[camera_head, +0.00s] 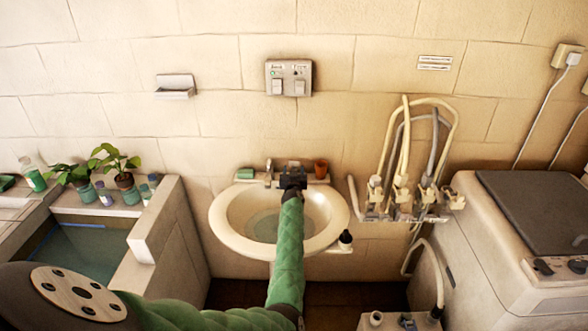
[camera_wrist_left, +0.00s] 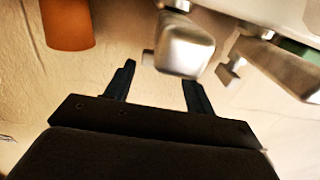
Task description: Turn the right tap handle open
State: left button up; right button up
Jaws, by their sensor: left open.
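The washbasin (camera_head: 221,222) stands against the wall, with a metal tap (camera_head: 268,172) at its back rim. My left gripper (camera_head: 292,178) is over the back of the basin, just right of the tap, and hides part of the fittings there. In the left wrist view its two dark fingers (camera_wrist_left: 159,75) are apart with nothing seen held between them. A blocky metal piece (camera_wrist_left: 187,46), which looks like the right tap handle, is close beyond the fingertips; I cannot tell whether they touch. More metal tap parts (camera_wrist_left: 275,66) lie to its right. My right gripper is not in view.
An orange-brown cup (camera_head: 321,168) stands right of the gripper on the basin's back edge, close by in the left wrist view (camera_wrist_left: 67,24). A green soap bar (camera_head: 245,173) lies left of the tap. Hoses and valves (camera_head: 402,190) hang on the wall at right.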

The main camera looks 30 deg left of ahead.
pick_arm(q)
jog(key=shift+v, duration=0.85)
jog(key=shift+s+d, duration=0.1)
jog(key=shift+s, duration=0.25)
